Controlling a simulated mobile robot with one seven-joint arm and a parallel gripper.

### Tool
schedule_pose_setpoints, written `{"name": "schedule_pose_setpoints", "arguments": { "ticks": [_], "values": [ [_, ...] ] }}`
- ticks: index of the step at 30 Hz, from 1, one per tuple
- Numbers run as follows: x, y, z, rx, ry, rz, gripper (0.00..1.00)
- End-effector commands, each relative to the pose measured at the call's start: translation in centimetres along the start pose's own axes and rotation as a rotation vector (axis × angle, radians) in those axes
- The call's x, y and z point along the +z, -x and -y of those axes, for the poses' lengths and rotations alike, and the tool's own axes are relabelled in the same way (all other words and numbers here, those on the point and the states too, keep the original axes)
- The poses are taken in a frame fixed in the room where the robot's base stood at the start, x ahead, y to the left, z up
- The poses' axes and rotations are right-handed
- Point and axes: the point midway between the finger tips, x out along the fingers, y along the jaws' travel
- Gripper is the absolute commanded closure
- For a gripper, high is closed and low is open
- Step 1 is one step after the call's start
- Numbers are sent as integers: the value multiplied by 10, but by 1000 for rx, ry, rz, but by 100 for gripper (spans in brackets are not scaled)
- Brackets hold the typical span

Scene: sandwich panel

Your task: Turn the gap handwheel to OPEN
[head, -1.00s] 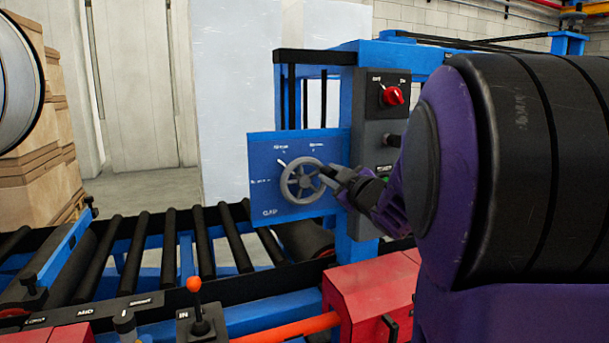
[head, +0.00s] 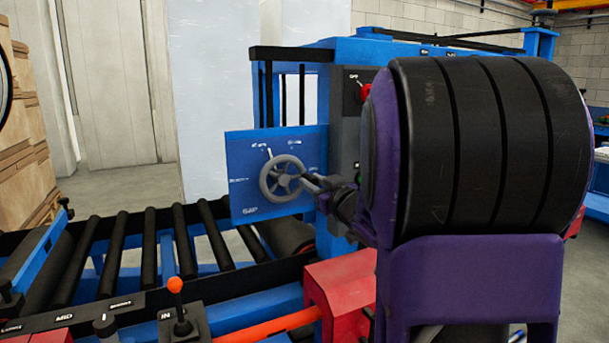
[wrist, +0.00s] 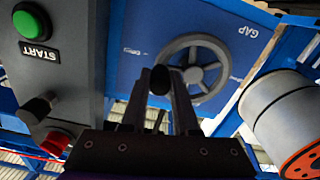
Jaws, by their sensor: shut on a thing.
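The grey spoked gap handwheel (head: 282,178) is mounted on a blue panel marked GAP (head: 243,185). A light pointer at the wheel points up and slightly left; the small labels around it are too blurred to read. The wheel also shows in the wrist view (wrist: 194,75), beyond my fingers. My gripper (head: 308,184) is at the right side of the wheel. In the wrist view its fingers are shut on the wheel's dark handle knob (wrist: 160,80). My arm hides part of the control post in the head view.
A dark control box with a green START button (wrist: 37,25), a black knob (wrist: 37,107) and a red knob (wrist: 55,143) stands beside the wheel. A roller conveyor (head: 150,240) runs at left. An orange-tipped lever (head: 175,286) and a red housing (head: 340,290) are in front.

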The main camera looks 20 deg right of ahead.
Motion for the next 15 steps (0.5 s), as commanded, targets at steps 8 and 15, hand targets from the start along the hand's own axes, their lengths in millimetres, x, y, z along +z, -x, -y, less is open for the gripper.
{"name": "schedule_pose_setpoints", "arguments": {
  "ticks": [8,15],
  "values": [
    [16,0,4,1,-264,7,100],
    [26,0,10,2,-491,7,100]
  ]
}}
